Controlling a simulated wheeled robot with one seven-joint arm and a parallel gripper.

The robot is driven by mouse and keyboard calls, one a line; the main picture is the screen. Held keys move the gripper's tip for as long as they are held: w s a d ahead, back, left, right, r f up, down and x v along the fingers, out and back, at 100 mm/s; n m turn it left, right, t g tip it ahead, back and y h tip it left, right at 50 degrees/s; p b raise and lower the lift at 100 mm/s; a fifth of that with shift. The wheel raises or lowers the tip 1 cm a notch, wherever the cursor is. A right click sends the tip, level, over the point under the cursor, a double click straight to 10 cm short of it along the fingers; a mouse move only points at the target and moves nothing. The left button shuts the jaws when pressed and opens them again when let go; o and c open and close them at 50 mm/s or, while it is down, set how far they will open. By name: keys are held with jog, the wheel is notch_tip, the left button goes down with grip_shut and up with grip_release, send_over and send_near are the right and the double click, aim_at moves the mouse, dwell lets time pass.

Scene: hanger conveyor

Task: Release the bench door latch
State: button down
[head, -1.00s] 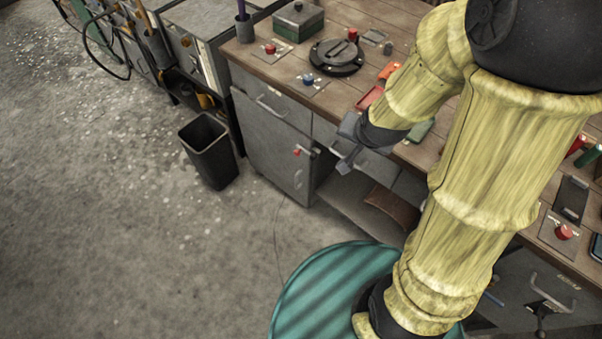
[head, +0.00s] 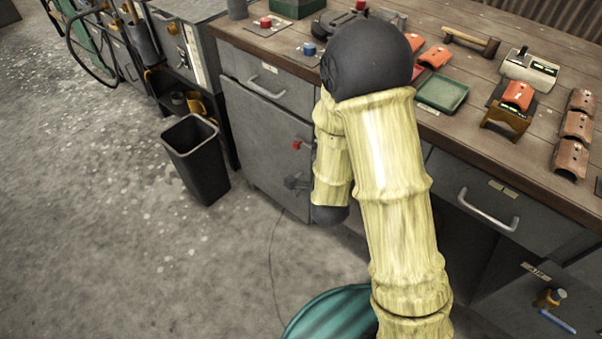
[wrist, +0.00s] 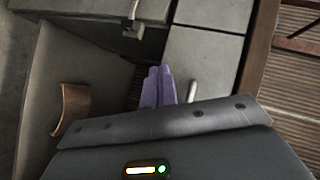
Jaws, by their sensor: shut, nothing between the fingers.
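The bench door (head: 262,150) is a grey cabinet front under the wooden bench, and it looks closed. A small red latch piece (head: 297,145) shows near its upper right edge, just left of my arm. My forearm hides the area right of the latch.
A black bin (head: 195,160) stands on the floor left of the door. The wooden benchtop (head: 480,150) holds a green tray (head: 443,93), orange pieces and a hammer (head: 470,40). A drawer handle (head: 488,210) sticks out at the right.

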jog(key=s+a+f+m+t+b, duration=0.1)
jog(key=a+f+m+t+b, duration=0.1)
jog(key=f+b, duration=0.5)
jog(key=s+a+f+m+t+b, duration=0.2)
jog(key=f+t+b, duration=0.1)
jog(key=f+b, duration=0.3)
jog(key=shift+f+b, duration=0.35)
jog(key=shift+f, duration=0.2)
jog(key=shift+w, duration=0.15)
jog(key=w+a+r, duration=0.1)
jog(key=w+a, duration=0.2)
jog(key=w, duration=0.9)
jog(key=shift+w+r, duration=0.3)
jog(key=shift+r, duration=0.1)
jog(key=shift+d, duration=0.1)
